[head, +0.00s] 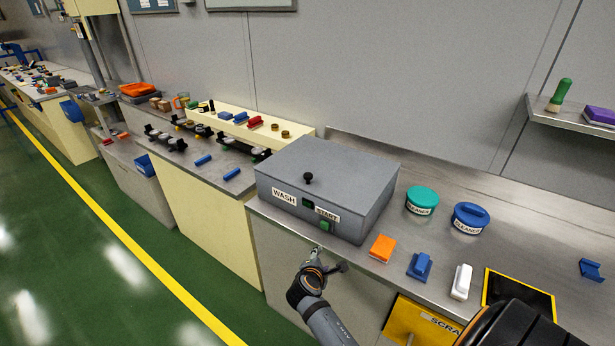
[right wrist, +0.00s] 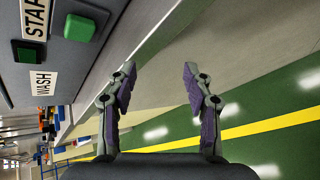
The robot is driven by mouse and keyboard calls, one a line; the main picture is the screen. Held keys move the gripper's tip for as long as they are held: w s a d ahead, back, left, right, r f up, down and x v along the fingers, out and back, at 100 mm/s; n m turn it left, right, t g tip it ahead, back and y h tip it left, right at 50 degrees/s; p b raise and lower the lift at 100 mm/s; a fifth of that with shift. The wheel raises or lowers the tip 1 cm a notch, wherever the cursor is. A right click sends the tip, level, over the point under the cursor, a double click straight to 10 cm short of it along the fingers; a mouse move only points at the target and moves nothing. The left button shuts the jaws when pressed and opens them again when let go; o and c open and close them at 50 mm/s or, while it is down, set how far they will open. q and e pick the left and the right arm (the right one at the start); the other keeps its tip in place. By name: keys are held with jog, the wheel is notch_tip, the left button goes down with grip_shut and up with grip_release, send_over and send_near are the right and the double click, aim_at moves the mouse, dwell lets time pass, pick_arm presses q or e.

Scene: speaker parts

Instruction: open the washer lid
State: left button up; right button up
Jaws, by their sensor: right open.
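The washer (head: 280,208) is a grey box on the steel bench, with WASH and START labels and a green button (head: 326,226) on its front. Its lid (head: 330,172) lies flat and shut, with a black knob (head: 308,177) near the front edge. My right gripper (head: 331,258) is in front of the bench, below the washer's front face and apart from the knob. In the right wrist view its fingers (right wrist: 158,90) are spread with nothing between them. The washer's front (right wrist: 60,60) and green button (right wrist: 79,28) show at the upper left there. My left gripper is not in view.
A yellow scrap bin (head: 420,322) hangs at the bench front. Green floor (head: 120,270) is clear at left.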

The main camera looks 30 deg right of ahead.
jog(key=w+d+r+n+t+h, duration=0.1)
jog(key=w+r+n+h, duration=0.1)
jog(key=r, duration=0.4)
jog(key=w+d+r+n+h, duration=0.1)
jog(key=w+r, duration=0.1)
jog(key=r, duration=0.4)
jog(key=n+t+h, duration=0.2)
jog(key=n+t, duration=0.1)
jog(key=n, duration=0.6)
send_near(307, 179)
jog(key=p+x, duration=0.1)
jog(key=x, duration=1)
jog(key=shift+w+d+f, duration=0.1)
jog(key=shift+w+d, duration=0.1)
jog(key=shift+w, duration=0.1)
jog(key=shift+c, duration=0.2)
grip_shut()
